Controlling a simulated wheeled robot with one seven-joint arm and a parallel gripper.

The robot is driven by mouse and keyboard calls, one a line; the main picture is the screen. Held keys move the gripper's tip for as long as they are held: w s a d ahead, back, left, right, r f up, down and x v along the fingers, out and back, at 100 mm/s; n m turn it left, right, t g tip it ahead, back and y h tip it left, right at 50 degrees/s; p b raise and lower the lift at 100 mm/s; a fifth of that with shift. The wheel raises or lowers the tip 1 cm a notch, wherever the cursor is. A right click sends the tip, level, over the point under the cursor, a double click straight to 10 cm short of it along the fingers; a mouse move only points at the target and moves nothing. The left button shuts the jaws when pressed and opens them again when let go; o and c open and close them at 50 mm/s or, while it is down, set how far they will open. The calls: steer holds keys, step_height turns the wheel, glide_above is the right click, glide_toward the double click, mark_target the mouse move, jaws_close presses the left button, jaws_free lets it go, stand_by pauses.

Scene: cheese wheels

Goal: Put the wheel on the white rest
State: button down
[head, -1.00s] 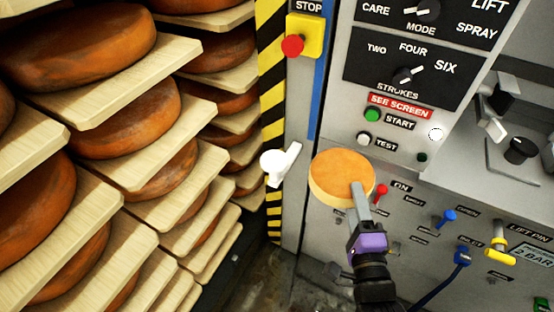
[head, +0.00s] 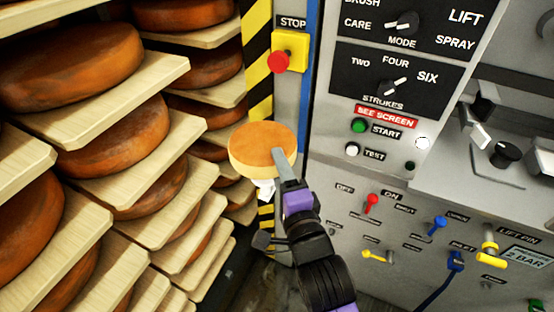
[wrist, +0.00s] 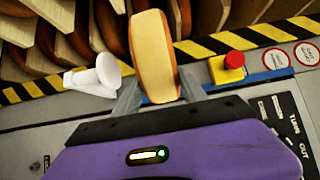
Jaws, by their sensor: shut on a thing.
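A small pale-orange cheese wheel (head: 258,148) is held in my gripper (head: 280,160), in front of the machine's left edge. In the wrist view the wheel (wrist: 152,60) stands on edge between the two grey fingers of my gripper (wrist: 157,92). The white rest (wrist: 95,76), a round-faced piece on a bracket, is fixed to the machine's edge, left of the wheel and apart from it in the wrist view. In the head view the wheel covers most of the rest (head: 265,188); only a white bit shows below it.
Wooden shelves (head: 170,150) with several large brown cheese wheels (head: 70,60) fill the left. A red stop button (head: 278,62) on a yellow box is above the held wheel. The control panel (head: 330,170), with knobs and small coloured levers, is on the right.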

steer(key=shift+f, duration=2.6)
steer(key=shift+f, duration=0.1)
steer(key=c, duration=0.6)
jaws_free()
steer(key=shift+f, duration=0.25)
steer(key=shift+b+v, duration=1.2)
steer(key=shift+v, duration=4.85)
steer(key=shift+r, duration=0.1)
